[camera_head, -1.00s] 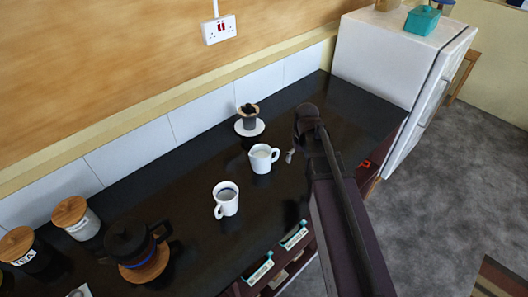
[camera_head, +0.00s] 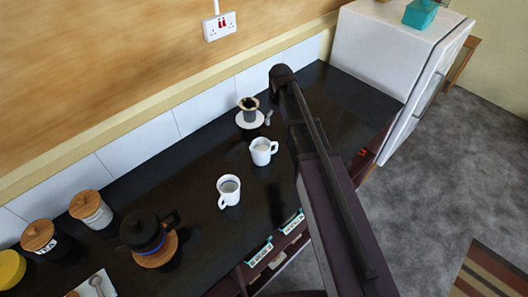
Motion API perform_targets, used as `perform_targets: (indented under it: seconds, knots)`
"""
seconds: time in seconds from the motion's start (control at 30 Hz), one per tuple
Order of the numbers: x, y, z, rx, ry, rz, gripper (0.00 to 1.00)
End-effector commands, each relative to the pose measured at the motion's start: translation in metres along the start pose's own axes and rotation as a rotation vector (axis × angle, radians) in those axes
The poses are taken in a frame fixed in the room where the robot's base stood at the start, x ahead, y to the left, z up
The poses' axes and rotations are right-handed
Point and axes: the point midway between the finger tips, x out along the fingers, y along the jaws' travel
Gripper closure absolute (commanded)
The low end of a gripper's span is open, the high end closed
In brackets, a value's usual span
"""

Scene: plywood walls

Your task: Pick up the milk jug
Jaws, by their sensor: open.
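The milk jug (camera_head: 261,152) is a small white jug with a handle on its right, standing upright on the dark worktop in the head view. Its top is open and pale inside. My gripper (camera_head: 268,118) shows only as a small grey tip left of my arm, just beyond the jug in the picture and close to the right side of a white saucer. It is open and apart from the jug. Most of it is hidden or too small to make out.
A white mug (camera_head: 229,191) stands in front of the jug, to the left. A dark cup (camera_head: 249,107) sits on the saucer (camera_head: 242,122) behind. A dark pot (camera_head: 143,231) and canisters (camera_head: 91,209) stand left. A white fridge (camera_head: 388,50) bounds the right end.

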Motion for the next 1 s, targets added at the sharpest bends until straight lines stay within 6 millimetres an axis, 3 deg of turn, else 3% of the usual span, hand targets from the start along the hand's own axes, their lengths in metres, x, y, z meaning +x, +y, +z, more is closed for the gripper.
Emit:
perform_targets:
  seconds: [0.27,1.0]
  knots:
    - [0.006,0.0,0.0,0.0,0.0,0.0,0.0]
    - [0.063,0.0,0.0,0.0,0.0,0.0,0.0]
